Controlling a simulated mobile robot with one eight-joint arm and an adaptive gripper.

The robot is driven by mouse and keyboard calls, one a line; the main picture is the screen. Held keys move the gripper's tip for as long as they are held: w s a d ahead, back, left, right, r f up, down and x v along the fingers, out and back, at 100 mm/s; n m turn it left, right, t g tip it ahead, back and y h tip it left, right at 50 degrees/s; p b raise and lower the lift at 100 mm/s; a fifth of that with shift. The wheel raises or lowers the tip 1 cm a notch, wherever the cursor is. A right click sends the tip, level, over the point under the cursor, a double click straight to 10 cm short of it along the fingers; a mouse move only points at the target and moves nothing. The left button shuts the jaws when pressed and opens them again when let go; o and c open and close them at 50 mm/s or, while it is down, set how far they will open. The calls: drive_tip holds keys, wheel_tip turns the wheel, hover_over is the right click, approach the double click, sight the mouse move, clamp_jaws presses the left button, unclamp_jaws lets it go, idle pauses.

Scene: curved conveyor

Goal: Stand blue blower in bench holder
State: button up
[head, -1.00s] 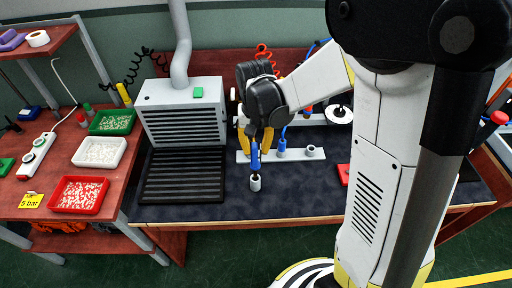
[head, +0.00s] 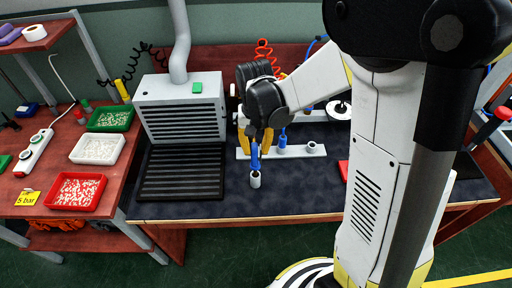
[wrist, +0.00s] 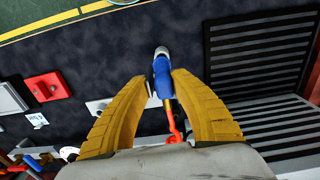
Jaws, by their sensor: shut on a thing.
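The blue blower (head: 254,158) hangs roughly upright from my gripper (head: 258,145), grey end down, in front of the pale holder strip. Whether that end touches the dark bench mat is unclear. In the wrist view the blower (wrist: 162,74) lies between the two yellow fingers (wrist: 161,84), with a red part nearer the palm. My gripper is shut on it. The bench holder (head: 297,152) is a pale strip with grey round cups. Another blue tool (head: 283,137) stands at its middle cup; the right cup (head: 312,148) looks empty. My fingers partly hide the strip's left end.
A vented grey box (head: 180,110) and a black slatted grille (head: 182,172) stand left of my gripper. A red item (head: 344,171) lies on the mat at right, beside my arm. The front of the dark mat (head: 300,195) is clear.

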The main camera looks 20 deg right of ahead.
sight(256, 158)
drive_tip(key=shift+f+b, duration=2)
drive_tip(key=shift+f, duration=0.45)
drive_tip(key=o, duration=1)
drive_tip(key=shift+r, duration=0.15)
wheel_tip(256, 158, up, 12)
drive_tip(key=shift+f, duration=0.1)
drive_tip(key=s+r+n+t, duration=0.1)
drive_tip(key=s+t, duration=0.1)
drive_tip(key=s, duration=0.2)
drive_tip(key=s+r+n+t, duration=0.1)
drive_tip(key=s+t, duration=0.1)
drive_tip(key=s, duration=0.2)
drive_tip(key=s+r+n+t, duration=0.1)
drive_tip(key=s+t, duration=0.2)
drive_tip(key=s, duration=0.1)
drive_tip(key=shift+s+a+r+n, duration=0.1)
drive_tip(key=shift+s+r+n, duration=0.2)
drive_tip(key=shift+s+r, duration=0.05)
